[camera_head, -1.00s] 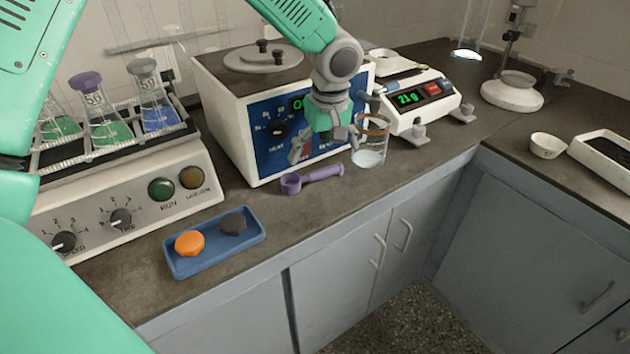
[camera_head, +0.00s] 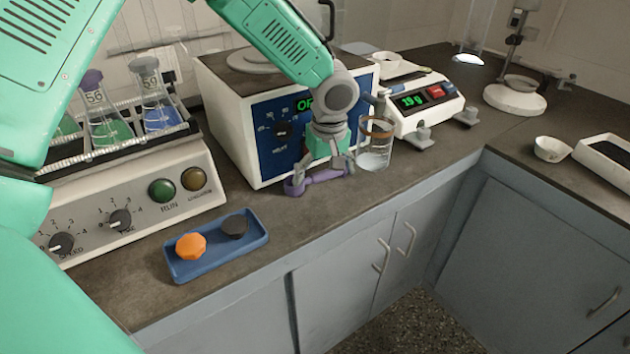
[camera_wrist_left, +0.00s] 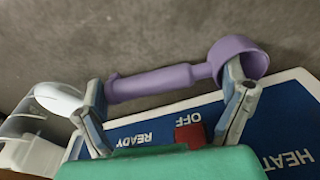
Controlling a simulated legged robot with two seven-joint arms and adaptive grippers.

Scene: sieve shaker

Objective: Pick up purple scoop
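The purple scoop (camera_head: 298,184) lies on the counter in front of the white and blue heater unit, its cup end to the left in the head view. My left gripper (camera_head: 323,182) is down over it and partly hides its handle. In the left wrist view, the scoop (camera_wrist_left: 165,82) lies lengthwise across the space between the fingertips. The gripper fingers (camera_wrist_left: 165,78) are spread wide, one near the handle's end and one near the cup. Whether they touch the scoop is not clear. My right gripper is not in view.
A glass beaker (camera_head: 374,158) with a brown rim stands just right of the gripper. The heater unit (camera_head: 228,135) is close behind. A blue tray (camera_head: 208,268) with orange and dark pieces lies front left. A balance (camera_head: 400,124) stands beyond the beaker.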

